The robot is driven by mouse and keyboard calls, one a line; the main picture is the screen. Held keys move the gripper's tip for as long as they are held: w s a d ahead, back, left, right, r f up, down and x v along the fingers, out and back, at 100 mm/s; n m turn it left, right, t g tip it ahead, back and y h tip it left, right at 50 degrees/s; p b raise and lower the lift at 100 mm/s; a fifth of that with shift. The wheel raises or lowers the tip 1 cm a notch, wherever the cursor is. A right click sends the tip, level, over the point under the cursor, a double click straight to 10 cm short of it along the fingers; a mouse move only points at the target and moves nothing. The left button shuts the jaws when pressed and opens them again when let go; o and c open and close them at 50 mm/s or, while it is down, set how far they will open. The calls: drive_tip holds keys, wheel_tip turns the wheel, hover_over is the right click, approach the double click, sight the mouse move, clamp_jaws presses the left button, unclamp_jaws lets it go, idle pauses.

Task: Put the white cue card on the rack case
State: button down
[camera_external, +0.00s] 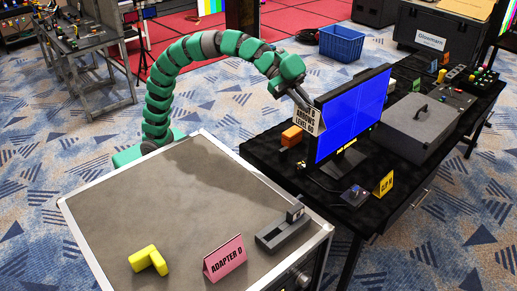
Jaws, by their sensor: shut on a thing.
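The white cue card (308,123), printed with dark text, is in my gripper (304,103). My gripper is shut on its upper edge and holds it in the air, tilted, close to the left edge of the blue monitor. The rack case (170,185) stands in the foreground with a grey top and metal edges. The card is above and to the right of the case, over the black table's near side. The fingertips are small here, and the far side of the card is hidden.
On the case top are a yellow L-shaped block (148,260), a pink "ADAPTER D" card (224,258) and a grey device (284,232). The case's middle and back are clear. The blue-screen monitor (352,112) and an orange block (291,136) stand on the black table (385,218).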

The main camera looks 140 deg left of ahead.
drive_tip(key=s+d+f, duration=0.2)
drive_tip(key=d+f, duration=0.1)
drive_tip(key=d, duration=0.3)
drive_tip(key=s+d+f+p, duration=0.1)
drive_tip(key=s+d+f, duration=0.2)
drive_tip(key=d, duration=0.4)
drive_tip(key=s+d+f, duration=0.2)
drive_tip(key=d+f, duration=0.1)
drive_tip(key=d, duration=0.4)
drive_tip(key=shift+s+d+f, duration=0.2)
drive_tip(key=shift+d+f, duration=0.05)
drive_tip(key=shift+f, duration=0.15)
idle(0.5)
drive_tip(key=w+d+r+n+p, duration=0.15)
drive_tip(key=w+d+p, duration=0.45)
drive_tip(key=d+p, duration=0.75)
drive_tip(key=w+d+r+n+p, duration=0.1)
drive_tip(key=w+d+r+p, duration=0.4)
drive_tip(key=p, duration=1.4)
drive_tip(key=f+b, duration=0.2)
drive_tip(key=f, duration=0.1)
drive_tip(key=d+f+b, duration=0.1)
drive_tip(key=f+b, duration=0.1)
drive_tip(key=f, duration=0.1)
drive_tip(key=d+f+b, duration=0.1)
drive_tip(key=f+b, duration=0.1)
drive_tip(key=f, duration=0.1)
drive_tip(key=shift+d+f, duration=0.1)
drive_tip(key=shift+d, duration=0.15)
